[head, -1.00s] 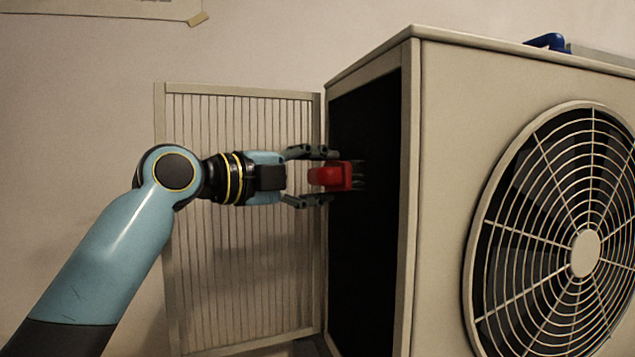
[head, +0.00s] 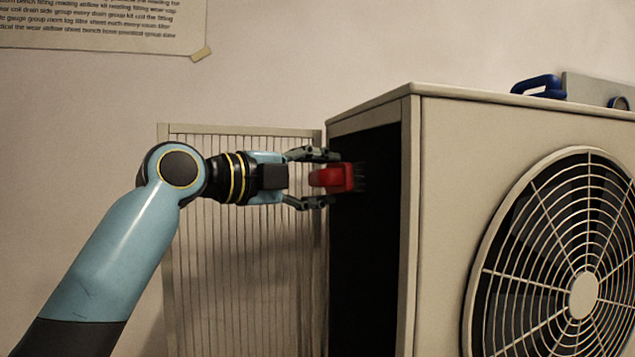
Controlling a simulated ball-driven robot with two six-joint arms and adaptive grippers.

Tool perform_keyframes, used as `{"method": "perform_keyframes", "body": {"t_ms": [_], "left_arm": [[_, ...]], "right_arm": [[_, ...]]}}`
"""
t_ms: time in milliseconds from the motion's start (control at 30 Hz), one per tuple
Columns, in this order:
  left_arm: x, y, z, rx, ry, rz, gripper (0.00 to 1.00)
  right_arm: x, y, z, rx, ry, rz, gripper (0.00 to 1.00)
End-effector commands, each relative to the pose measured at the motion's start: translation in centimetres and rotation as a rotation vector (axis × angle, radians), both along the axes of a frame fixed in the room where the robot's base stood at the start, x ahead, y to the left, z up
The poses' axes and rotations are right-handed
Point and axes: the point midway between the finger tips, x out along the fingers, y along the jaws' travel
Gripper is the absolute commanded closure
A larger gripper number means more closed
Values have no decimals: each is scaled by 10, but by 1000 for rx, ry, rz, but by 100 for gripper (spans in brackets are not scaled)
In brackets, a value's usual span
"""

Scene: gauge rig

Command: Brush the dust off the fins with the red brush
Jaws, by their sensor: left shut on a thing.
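My left gripper (head: 322,179) is shut on the red brush (head: 331,178) and holds it level, bristles pointing right. The dark bristles (head: 359,177) are at the dark open side (head: 366,240) of the beige outdoor unit. The fins are on that dark side, too dark to make out singly, and I see no dust on them. I cannot tell whether the bristles touch them. My right gripper is not in view.
The beige unit (head: 460,150) with its round fan grille (head: 583,295) fills the right. A slatted panel (head: 240,300) stands behind my left arm. A blue handle (head: 540,87) lies on top of the unit. A printed sheet (head: 100,22) hangs on the wall.

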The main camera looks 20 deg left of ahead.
Motion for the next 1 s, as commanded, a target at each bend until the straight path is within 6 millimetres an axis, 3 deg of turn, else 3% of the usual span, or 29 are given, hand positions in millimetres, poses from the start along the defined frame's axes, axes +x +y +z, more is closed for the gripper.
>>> {"method": "perform_keyframes", "body": {"t_ms": [167, 633, 1000], "left_arm": [[-3, 4, 0, 0, 0, -2, 79], [-30, 45, -2, 5, 0, 1, 79], [-34, 50, -1, 0, 1, -1, 79]], "right_arm": [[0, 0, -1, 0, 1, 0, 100], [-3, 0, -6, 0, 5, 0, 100], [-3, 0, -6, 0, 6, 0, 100]]}}
